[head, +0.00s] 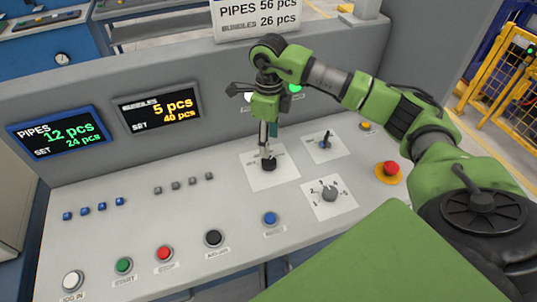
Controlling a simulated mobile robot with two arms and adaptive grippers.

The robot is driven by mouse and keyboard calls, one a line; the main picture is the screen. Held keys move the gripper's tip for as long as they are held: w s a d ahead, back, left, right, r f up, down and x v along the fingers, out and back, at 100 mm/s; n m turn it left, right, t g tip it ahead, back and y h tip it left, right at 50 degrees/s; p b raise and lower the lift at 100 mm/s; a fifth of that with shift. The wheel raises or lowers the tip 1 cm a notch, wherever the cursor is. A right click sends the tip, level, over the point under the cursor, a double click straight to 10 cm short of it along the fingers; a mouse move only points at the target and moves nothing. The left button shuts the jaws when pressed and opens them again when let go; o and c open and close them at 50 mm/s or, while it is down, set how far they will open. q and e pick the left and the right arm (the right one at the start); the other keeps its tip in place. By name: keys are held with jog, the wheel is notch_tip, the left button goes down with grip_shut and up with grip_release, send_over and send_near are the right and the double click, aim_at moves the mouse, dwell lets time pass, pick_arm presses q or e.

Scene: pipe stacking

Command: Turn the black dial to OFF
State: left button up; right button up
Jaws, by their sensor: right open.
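The black dial (268,164) sits on a white label plate (258,178) in the middle of the control panel. My right gripper (267,150) points down directly over the dial, with its fingertips at or just above it. It is open, though the fingers look narrow from here. I cannot tell whether the fingers touch the dial. The dial's pointer and its printed positions are too small and partly hidden to read. My left gripper is not in view.
A grey numbered dial (329,194), a small blue-based lever switch (325,142) and a red emergency button (390,169) are to the right. A blue button (270,219), a black button (213,238) and several others line the front. Two displays stand at the back left.

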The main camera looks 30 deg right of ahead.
aim_at(269, 160)
notch_tip(269, 160, down, 8)
jog(key=shift+p, duration=0.9)
jog(key=c, duration=1.1)
